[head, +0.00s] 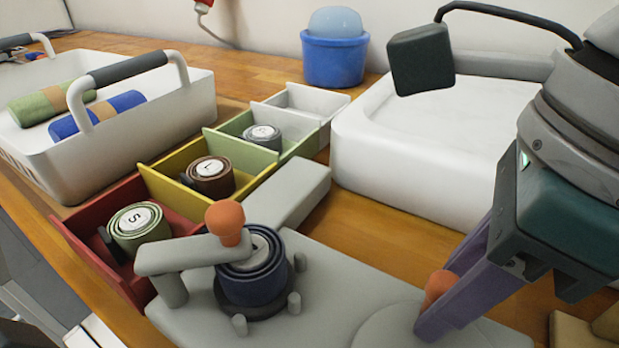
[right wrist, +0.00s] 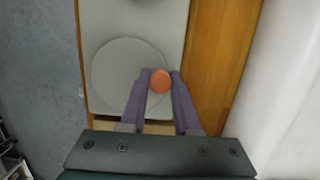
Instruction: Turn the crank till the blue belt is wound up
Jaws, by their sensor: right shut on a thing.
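The winder is a grey base (head: 330,290) with a spool on its left part. A dark blue belt (head: 252,287) sits around the spool in a roll; no loose end shows. A grey arm (head: 185,256) with an orange knob (head: 228,218) reaches over the roll's edge. The crank is a grey round disc (head: 385,328) with its own orange knob (head: 437,287). My right gripper (head: 437,300) is shut on this crank knob. In the right wrist view the knob (right wrist: 160,80) sits between the fingertips at the disc's right edge. My left gripper is out of view.
A divided tray in red, yellow, green and white (head: 165,168) holds rolled belts behind the winder. A white basket (head: 60,165) with green and blue rolls stands at left. A large white tray (head: 425,150) and a blue tub (head: 335,62) stand behind.

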